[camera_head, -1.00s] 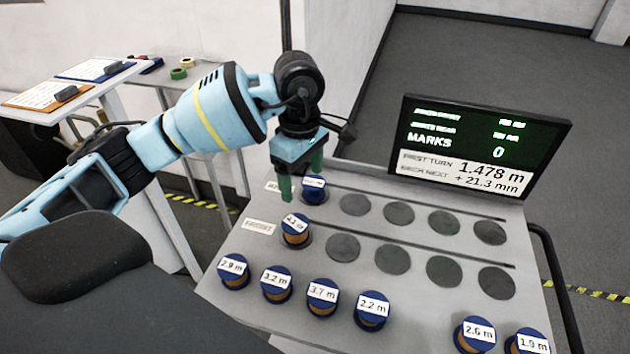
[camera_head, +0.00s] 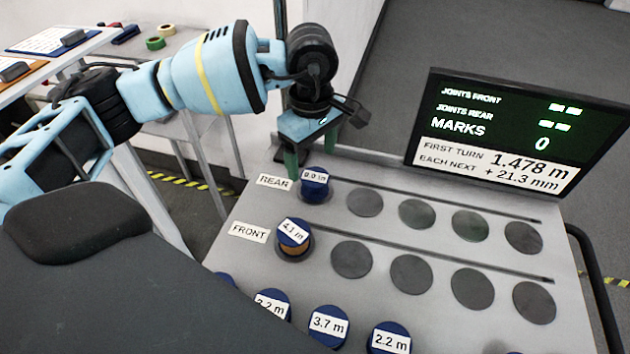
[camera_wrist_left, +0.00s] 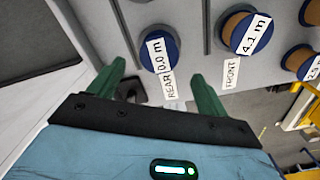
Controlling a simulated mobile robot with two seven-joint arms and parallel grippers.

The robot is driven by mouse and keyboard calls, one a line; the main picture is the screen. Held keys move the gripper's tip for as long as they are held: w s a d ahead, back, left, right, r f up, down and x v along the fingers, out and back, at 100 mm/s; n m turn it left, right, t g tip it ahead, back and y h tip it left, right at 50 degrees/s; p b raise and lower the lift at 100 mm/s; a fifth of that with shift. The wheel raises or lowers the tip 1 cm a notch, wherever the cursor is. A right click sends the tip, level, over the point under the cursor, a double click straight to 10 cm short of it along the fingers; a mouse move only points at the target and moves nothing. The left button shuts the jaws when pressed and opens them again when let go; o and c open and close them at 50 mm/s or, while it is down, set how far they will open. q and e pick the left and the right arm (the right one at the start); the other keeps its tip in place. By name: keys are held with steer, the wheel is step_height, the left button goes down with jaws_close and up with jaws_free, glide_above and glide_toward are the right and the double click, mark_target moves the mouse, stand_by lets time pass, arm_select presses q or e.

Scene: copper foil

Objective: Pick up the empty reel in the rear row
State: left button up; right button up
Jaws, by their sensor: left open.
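The empty reel (camera_head: 314,186) is blue, carries a label reading 0.0 m, and stands at the left end of the rear row beside the REAR tag. It also shows in the left wrist view (camera_wrist_left: 160,48), ahead of the fingers. My left gripper (camera_head: 310,160) is open, with green fingers, just behind and above this reel in the head view. In the left wrist view, the open fingers of the left gripper (camera_wrist_left: 160,85) point toward the reel with nothing between them. Whether a finger touches the reel, I cannot tell. My right gripper is not in view.
A copper-wound reel labelled 4.1 m (camera_head: 293,238) stands at the left of the front row, close by. Several labelled reels, including 3.7 m (camera_head: 327,325), line the near edge. Dark empty round spots fill both rows to the right. A screen (camera_head: 515,135) stands behind the panel.

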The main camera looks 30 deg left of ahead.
mark_target(313, 176)
arm_select(q)
steer(key=shift+w+f, duration=0.1)
steer(key=shift+f, duration=3.1)
steer(key=c, duration=1.1)
steer(key=shift+o, duration=0.2)
steer(key=shift+r, duration=0.15)
